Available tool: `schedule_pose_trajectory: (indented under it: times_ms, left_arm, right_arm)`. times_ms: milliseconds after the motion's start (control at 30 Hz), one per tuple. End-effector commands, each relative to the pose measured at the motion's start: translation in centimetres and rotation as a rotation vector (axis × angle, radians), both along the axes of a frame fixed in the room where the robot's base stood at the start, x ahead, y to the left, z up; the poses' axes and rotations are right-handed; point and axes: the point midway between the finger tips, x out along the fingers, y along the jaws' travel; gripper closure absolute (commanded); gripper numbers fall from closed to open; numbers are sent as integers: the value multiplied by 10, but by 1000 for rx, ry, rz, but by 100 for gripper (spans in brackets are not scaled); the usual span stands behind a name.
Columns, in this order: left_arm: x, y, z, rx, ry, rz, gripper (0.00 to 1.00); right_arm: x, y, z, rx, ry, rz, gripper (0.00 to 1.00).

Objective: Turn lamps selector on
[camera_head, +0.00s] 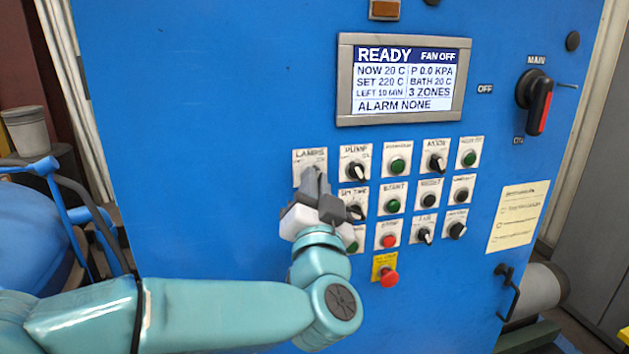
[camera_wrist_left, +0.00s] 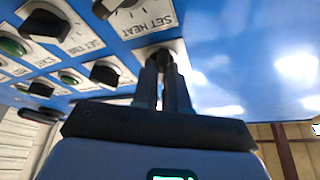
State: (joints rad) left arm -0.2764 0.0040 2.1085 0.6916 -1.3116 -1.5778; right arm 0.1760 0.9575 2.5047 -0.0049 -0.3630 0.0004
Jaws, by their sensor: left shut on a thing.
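The lamps selector (camera_head: 309,156) is the top-left plate of the control panel, marked LAMPS. My left gripper (camera_head: 315,175) reaches up to it from below, and its fingers cover the lower part of the plate and the knob. In the left wrist view the two dark fingers (camera_wrist_left: 165,82) are close together, with a small dark knob (camera_wrist_left: 166,56) between their tips against a light plate. My left gripper is shut on this knob. The knob's pointer direction is hidden. My right gripper is not in view.
Pump selector (camera_head: 355,171) sits close to the right of the fingers. Several buttons and knobs fill the rows below. A red button (camera_head: 389,277) on a yellow plate is lower. The display (camera_head: 405,81) reads READY. The main switch (camera_head: 536,95) is at right. Blue panel to the left is clear.

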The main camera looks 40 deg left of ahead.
Motion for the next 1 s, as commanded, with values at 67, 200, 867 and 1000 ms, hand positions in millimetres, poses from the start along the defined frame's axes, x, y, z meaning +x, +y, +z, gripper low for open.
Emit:
schedule_pose_trajectory:
  times_ms: [67, 200, 867, 1000]
  left_arm:
    - [0, 0, 1, 5, 1, 0, 100]
    - [0, 0, 1, 6, 1, 0, 100]
    - [-8, -7, -5, 2, 0, -3, 62]
    - [-30, -24, -16, 2, -3, -6, 62]
  right_arm:
    - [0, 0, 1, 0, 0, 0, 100]
    - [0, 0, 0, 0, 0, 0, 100]
    - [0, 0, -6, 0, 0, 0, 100]
    - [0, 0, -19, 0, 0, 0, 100]
